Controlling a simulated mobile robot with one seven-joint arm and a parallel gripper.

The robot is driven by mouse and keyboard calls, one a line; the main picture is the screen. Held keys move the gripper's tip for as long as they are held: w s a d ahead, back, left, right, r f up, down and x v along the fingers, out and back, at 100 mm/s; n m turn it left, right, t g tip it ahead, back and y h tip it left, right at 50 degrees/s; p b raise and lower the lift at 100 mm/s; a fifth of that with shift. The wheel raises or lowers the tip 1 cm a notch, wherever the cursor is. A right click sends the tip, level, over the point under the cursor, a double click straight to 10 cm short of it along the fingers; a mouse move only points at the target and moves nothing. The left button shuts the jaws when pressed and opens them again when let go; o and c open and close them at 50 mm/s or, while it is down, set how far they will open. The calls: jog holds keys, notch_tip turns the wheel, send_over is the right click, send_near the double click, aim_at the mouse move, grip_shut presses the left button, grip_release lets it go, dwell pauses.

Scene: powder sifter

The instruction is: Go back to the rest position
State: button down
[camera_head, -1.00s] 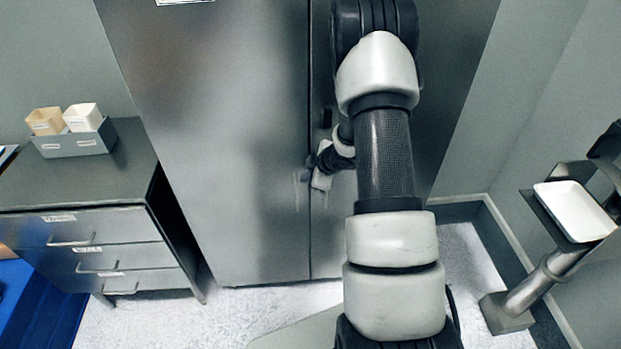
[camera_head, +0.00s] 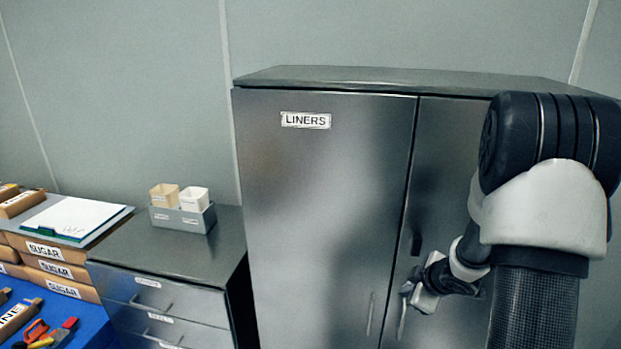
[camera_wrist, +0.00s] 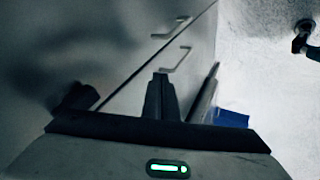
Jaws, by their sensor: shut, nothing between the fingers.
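My gripper (camera_head: 424,296) is in front of the right door of the grey metal cabinet (camera_head: 325,200), near its middle seam. Its fingers are small and partly hidden in the head view. In the wrist view the gripper (camera_wrist: 160,92) shows dark fingers closed together with nothing held. I cannot tell whether it touches the door. My arm comes in from the right side of the head view. Both cabinet doors look shut, and the left one bears a LINERS label (camera_head: 305,120).
Left of the cabinet stands a low drawer unit (camera_head: 165,255) with a grey holder (camera_head: 183,218) of two small cups on top. Farther left are SUGAR boxes (camera_head: 58,270), a clipboard (camera_head: 77,218) and a blue surface (camera_head: 90,318) with tools. The wrist view shows pale floor (camera_wrist: 255,70).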

jog(key=s+r+m+h, duration=0.2)
jog(key=s+r+m, duration=0.1)
jog(key=r, duration=0.6)
jog(key=s+r+m+h, duration=0.2)
jog(key=r+m, duration=0.1)
jog(key=r, duration=0.7)
jog(key=s+a+r+m+g+y, duration=0.1)
jog(key=s+a+r+m, duration=0.1)
jog(key=s+a, duration=0.6)
jog(key=s+a+r+m+y, duration=0.2)
jog(key=s+a, duration=0.6)
jog(key=s, duration=0.5)
jog(key=shift+s+r+m+g, duration=0.3)
jog(key=shift+r+m+g, duration=0.1)
jog(key=shift+r+m, duration=0.3)
